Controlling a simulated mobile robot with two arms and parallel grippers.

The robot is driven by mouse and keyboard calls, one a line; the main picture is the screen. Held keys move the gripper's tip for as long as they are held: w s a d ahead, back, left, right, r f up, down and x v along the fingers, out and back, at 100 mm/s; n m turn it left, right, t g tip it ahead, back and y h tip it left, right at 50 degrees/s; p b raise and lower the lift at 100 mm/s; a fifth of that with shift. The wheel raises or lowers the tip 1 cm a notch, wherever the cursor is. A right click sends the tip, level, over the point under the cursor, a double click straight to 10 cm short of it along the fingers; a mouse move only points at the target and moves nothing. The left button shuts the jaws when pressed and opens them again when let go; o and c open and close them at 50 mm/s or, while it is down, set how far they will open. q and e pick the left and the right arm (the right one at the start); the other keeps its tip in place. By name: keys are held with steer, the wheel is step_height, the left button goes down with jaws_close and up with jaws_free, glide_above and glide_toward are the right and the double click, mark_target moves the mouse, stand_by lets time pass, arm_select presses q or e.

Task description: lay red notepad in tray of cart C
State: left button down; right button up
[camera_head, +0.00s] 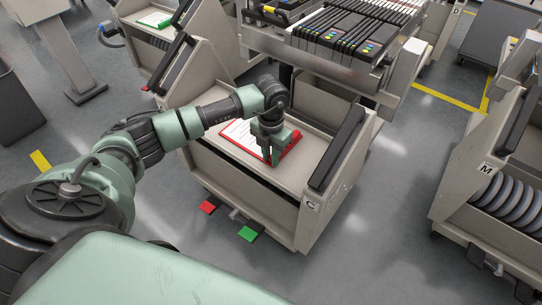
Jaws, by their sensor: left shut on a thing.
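The red notepad (237,137), red-edged with a white sheet on top, is in the tray of cart C (310,150), the beige trolley marked C in the middle of the view. My left gripper (272,160) points down at the notepad's right end and is shut on it. The gripper hides part of that end. I cannot tell whether the notepad rests fully on the tray surface or is held slightly above it. My right gripper is not in view.
Cart C has raised side walls with black handles (338,147), and red (208,207) and green (249,234) pedals below. A feeder rack (340,35) stands behind it. Cart M (480,205) is at the right. Another trolley with a green notepad (155,19) is at the upper left.

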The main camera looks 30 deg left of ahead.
arm_select(q)
steer(key=c, duration=1.3)
jaws_free()
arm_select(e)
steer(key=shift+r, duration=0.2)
arm_select(q)
steer(key=shift+r, duration=0.4)
step_height(320, 180, up, 11)
steer(key=p, duration=0.2)
steer(key=shift+r, duration=0.2)
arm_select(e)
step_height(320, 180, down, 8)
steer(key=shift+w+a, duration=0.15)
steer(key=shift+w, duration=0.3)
